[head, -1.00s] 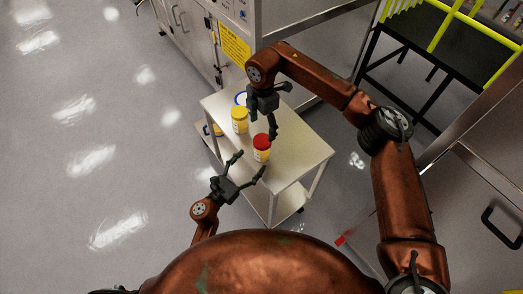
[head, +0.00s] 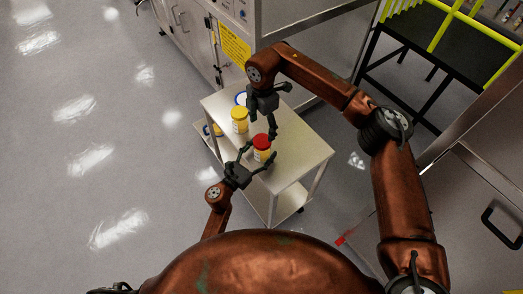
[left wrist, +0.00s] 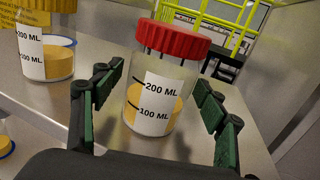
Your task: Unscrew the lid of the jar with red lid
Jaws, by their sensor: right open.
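The jar with the red lid (head: 261,141) stands upright on the top of a small metal cart; its clear body (left wrist: 158,95) holds yellow contents. The red lid (left wrist: 171,40) is on the jar in the left wrist view. My left gripper (head: 258,156) is open, with one finger on each side of the jar's body and small gaps showing; its green-padded fingers (left wrist: 160,112) frame the jar. My right gripper (head: 270,128) is open and points down, above and just behind the red lid, apart from it.
A jar with a yellow lid (head: 239,121) stands left of the red-lidded jar, with a blue-rimmed jar (head: 241,98) behind it. The cart top (head: 305,150) is bare to the right. A metal cabinet (head: 195,35) stands behind the cart.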

